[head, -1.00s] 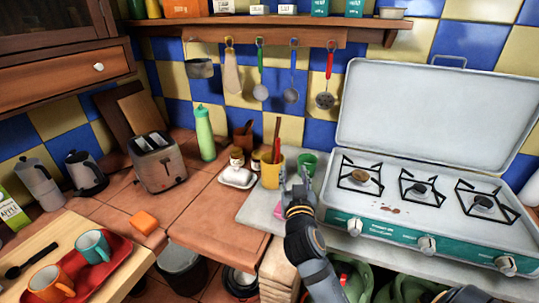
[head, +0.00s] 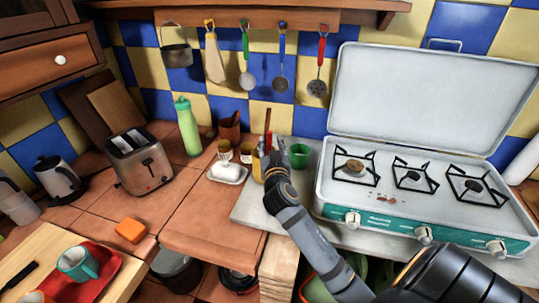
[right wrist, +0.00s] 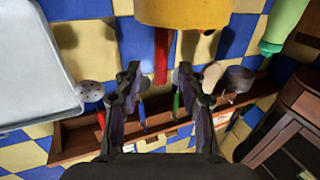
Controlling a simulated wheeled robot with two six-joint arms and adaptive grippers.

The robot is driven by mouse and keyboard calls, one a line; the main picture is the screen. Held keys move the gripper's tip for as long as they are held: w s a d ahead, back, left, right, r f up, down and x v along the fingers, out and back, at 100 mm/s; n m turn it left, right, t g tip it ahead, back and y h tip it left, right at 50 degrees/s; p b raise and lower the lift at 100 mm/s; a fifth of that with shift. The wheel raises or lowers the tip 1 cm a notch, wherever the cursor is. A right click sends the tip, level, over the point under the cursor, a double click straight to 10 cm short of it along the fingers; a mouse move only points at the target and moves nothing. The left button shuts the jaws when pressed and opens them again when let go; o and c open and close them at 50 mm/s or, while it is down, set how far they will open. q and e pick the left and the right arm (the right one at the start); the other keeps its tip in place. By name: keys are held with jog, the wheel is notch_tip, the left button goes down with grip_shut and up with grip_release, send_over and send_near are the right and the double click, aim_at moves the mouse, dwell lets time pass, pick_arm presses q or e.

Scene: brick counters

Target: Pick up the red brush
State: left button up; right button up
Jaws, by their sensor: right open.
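The red brush (head: 267,121) stands in a yellow mug (head: 257,168) on the counter; only its red handle shows. My right gripper (head: 276,155) is in front of the mug and hides much of it. In the right wrist view, which is upside down, the red handle (right wrist: 161,55) comes out of the yellow mug (right wrist: 185,12). Its end lies in the picture between the two spread fingertips of my right gripper (right wrist: 158,76). The fingers are open and empty; I cannot tell the handle's exact depth between them. My left gripper is not in view.
A green cup (head: 300,155) stands just right of the mug. The camping stove (head: 400,200) is to the right. Small jars, a white butter dish (head: 227,173) and a brown pot (head: 229,128) stand to the left. Utensils hang on the wall behind.

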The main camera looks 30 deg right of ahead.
aim_at(270, 139)
jog(key=x, duration=0.3)
jog(key=shift+w, duration=0.1)
jog(key=shift+w+d+f, duration=0.1)
jog(key=shift+w+f, duration=0.05)
jog(key=shift+w, duration=0.1)
jog(key=shift+s, duration=0.1)
jog(key=shift+c, duration=0.9)
grip_shut()
pick_arm(q)
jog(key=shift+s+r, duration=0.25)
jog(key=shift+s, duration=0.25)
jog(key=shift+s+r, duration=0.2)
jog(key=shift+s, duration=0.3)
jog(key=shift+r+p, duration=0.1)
jog(key=shift+p, duration=0.25)
pick_arm(e)
jog(key=shift+r, duration=0.2)
